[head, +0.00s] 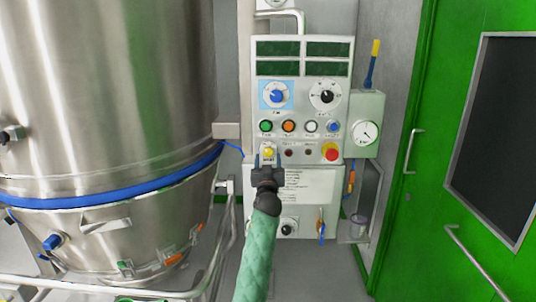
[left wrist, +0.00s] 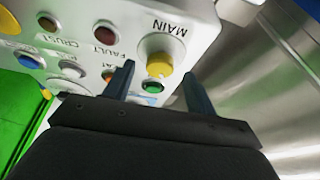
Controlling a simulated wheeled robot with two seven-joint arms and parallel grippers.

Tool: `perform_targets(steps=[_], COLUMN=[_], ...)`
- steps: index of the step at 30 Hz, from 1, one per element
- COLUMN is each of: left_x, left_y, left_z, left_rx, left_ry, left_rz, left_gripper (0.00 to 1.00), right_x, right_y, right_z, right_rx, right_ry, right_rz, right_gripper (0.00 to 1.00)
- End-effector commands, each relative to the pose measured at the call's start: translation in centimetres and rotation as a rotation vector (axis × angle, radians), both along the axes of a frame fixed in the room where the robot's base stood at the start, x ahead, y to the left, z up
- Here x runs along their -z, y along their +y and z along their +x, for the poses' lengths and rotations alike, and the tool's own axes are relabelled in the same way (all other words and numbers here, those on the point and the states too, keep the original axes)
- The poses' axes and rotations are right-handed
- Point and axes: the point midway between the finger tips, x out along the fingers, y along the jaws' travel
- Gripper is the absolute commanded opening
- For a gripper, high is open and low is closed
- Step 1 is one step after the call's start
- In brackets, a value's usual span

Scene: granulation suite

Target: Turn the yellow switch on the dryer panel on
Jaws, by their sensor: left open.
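The yellow switch (head: 268,152) sits at the lower left of the light grey dryer panel (head: 347,84). In the left wrist view my left gripper (left wrist: 158,70) has one finger toward each side of the knob, and a gap shows between fingers and knob. Contact cannot be seen. The switch's exact angle is hard to read. My right gripper is out of view.
Close by on the panel are a green button (head: 265,126), an orange button (head: 288,126) and a red emergency knob (head: 331,152). A blue dial (head: 276,96) and a black dial (head: 327,96) sit above. A steel vessel (head: 110,90) stands left, a green door (head: 450,200) right.

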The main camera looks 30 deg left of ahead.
Motion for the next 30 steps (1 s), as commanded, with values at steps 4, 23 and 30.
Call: perform_targets(steps=[4, 23, 30], left_x=[-0.8, -0.9, -1.0], left_y=[0.8, 1.3, 1.3], left_z=[1.3, 2.0, 1.9], left_rx=[-0.001, 0.0, -0.001], left_ry=[0.0, 0.001, 0.007], left_rz=[0.002, 0.0, 0.009], left_gripper=[0.56, 0.17, 0.11], right_x=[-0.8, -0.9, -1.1], right_y=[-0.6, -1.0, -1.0], right_z=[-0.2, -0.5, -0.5], right_rx=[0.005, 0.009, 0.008], right_ry=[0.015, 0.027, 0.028], right_rz=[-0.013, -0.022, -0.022], right_gripper=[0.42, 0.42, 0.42])
